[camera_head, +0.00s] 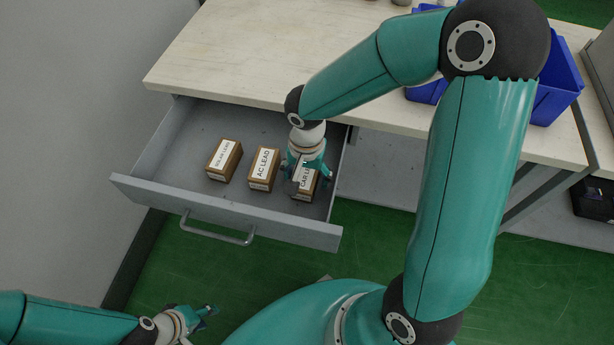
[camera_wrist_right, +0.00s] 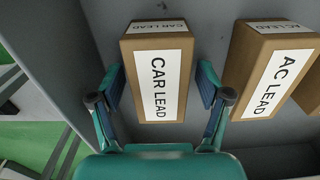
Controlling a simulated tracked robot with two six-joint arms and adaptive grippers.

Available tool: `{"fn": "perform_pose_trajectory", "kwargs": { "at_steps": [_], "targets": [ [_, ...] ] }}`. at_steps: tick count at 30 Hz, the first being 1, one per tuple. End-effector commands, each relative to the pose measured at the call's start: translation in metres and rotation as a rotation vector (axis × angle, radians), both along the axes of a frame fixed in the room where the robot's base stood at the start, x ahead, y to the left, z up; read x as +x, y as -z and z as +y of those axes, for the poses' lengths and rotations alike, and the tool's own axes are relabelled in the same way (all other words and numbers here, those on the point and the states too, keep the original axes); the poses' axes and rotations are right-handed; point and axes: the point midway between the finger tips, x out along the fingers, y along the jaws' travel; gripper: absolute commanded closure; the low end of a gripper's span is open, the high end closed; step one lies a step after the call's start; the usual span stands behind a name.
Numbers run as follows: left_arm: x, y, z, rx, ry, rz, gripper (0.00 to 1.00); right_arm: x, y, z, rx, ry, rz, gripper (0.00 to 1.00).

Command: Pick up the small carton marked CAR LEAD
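The small brown carton marked CAR LEAD (camera_head: 305,184) stands at the right end of the open drawer (camera_head: 232,202), partly hidden by my right gripper in the head view. In the right wrist view the CAR LEAD carton (camera_wrist_right: 160,82) is between the two fingers of my right gripper (camera_wrist_right: 158,92), with a visible gap on each side. My right gripper (camera_head: 308,172) is open, over the carton. My left gripper (camera_head: 205,314) is at the lower left, outside the drawer and away from the cartons; its finger opening is too small to judge.
The AC LEAD carton (camera_head: 264,168) stands left of the CAR LEAD carton, and the SOLAR LEAD carton (camera_head: 224,160) is further left. The drawer's walls are close to the right gripper. The worktop (camera_head: 240,60) lies behind, with a blue bin (camera_head: 556,85) at right.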

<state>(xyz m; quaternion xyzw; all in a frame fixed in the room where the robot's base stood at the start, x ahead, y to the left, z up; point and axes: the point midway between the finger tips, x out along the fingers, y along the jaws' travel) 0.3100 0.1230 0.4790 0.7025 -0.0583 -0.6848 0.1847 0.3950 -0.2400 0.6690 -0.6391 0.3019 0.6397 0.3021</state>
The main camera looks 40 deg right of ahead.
Motion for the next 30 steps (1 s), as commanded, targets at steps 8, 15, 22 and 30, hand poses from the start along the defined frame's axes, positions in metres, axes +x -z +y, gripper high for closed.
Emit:
{"fn": "perform_pose_trajectory", "kwargs": {
  "at_steps": [8, 15, 22, 30],
  "targets": [
    [0.0, 0.0, 0.0, 0.0, 0.0, 0.0, 0.6, 0.0, 0.0, 0.0, 0.0, 0.0, 0.0, 0.75],
    [0.0, 0.0, 0.0, 0.0, 0.0, 0.0, 0.6, 0.0, 0.0, 0.0, 0.0, 0.0, -0.001, 0.87],
    [0.0, -0.002, 0.0, 0.0, 0.0, 0.0, 0.6, 0.001, -0.007, 0.0, 0.0, 0.0, -0.003, 0.87],
    [0.0, -0.011, 0.0, 0.0, 0.0, 0.0, 0.6, 0.002, -0.042, 0.0, 0.0, 0.0, -0.006, 0.87]
  ]
}}
